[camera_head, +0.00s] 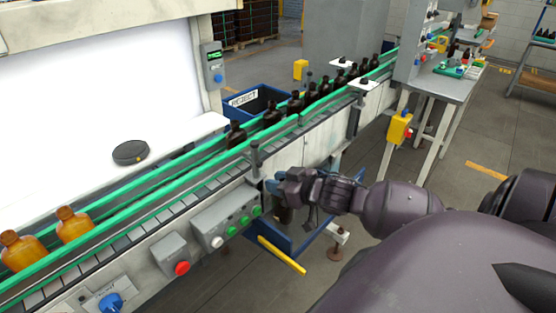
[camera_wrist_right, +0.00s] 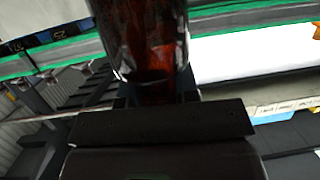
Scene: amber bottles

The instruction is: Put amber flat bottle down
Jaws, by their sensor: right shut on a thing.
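The amber flat bottle (camera_wrist_right: 145,40) fills the upper middle of the right wrist view, dark red-brown and glossy. My right gripper (camera_head: 277,188) is shut on it; its dark jaws (camera_wrist_right: 155,95) show at the bottle's lower end in the wrist view. In the head view the gripper is in front of the conveyor's near side, and the held bottle is mostly hidden, showing only as a dark patch below the gripper. I cannot tell that it touches anything. My left gripper is not in view.
The conveyor (camera_head: 180,205) has green rails and carries several dark bottles (camera_head: 271,115) and two orange-amber bottles (camera_head: 73,226). A control box (camera_head: 226,222) is on its near side. A blue bin (camera_head: 310,232) is below my right gripper. A REJECT bin (camera_head: 240,97) stands behind.

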